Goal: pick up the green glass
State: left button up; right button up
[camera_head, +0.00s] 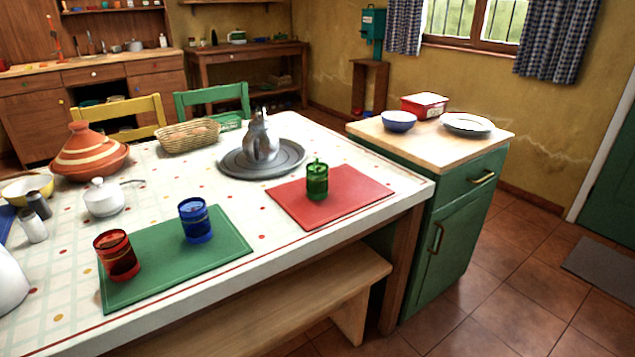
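The green glass (317,182) stands upright on a red mat (352,192), near the right end of the long table. Something small and green shows at its rim. A blue glass (195,221) and a red glass (117,256) stand on a green mat (178,262) to its left. Neither of my grippers shows in the head view.
A grey tray (235,169) with a silver teapot (261,140) stands behind the green glass. A tagine (88,152), a bread basket (187,136) and a white pot (103,198) are farther left. A bench (270,312) runs along the table's front. A green cabinet (462,225) stands at right.

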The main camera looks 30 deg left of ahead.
aim_at(316, 183)
jog(key=i+j, duration=0.3)
jog(key=i+j+u, duration=0.1)
jog(key=u, duration=0.4)
jog(key=i+u, duration=0.2)
jog(key=u, duration=0.25)
jog(key=i+u, duration=0.15)
jog(key=u, duration=0.35)
